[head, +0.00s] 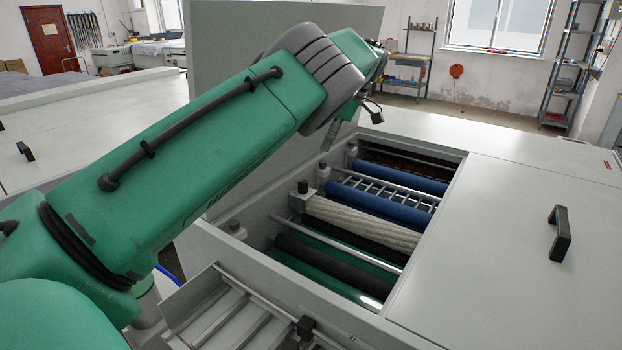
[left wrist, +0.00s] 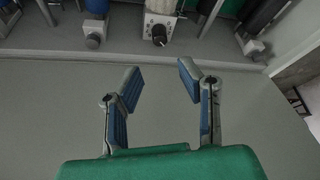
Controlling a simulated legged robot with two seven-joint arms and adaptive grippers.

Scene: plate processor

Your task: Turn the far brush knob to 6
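My left gripper (left wrist: 157,78) is open and empty in the left wrist view, its two blue-padded fingers spread apart. A black knob (left wrist: 159,35) on a light block with dial marks lies ahead of it, roughly between the fingers in the picture and apart from them. The number it points to is too small to read. In the head view my left arm reaches over the open bay, and the fingers cannot be made out. Small posts with dark tops, one by the cream roller (head: 362,222), line the bay's left side. My right gripper is not in view.
The open bay holds blue rollers (head: 380,201), a dark roller (head: 325,265) and metal rods. The raised lid (head: 225,50) stands behind my arm. A closed cover with a black handle (head: 559,234) is at right. A slatted tray (head: 225,320) is in front.

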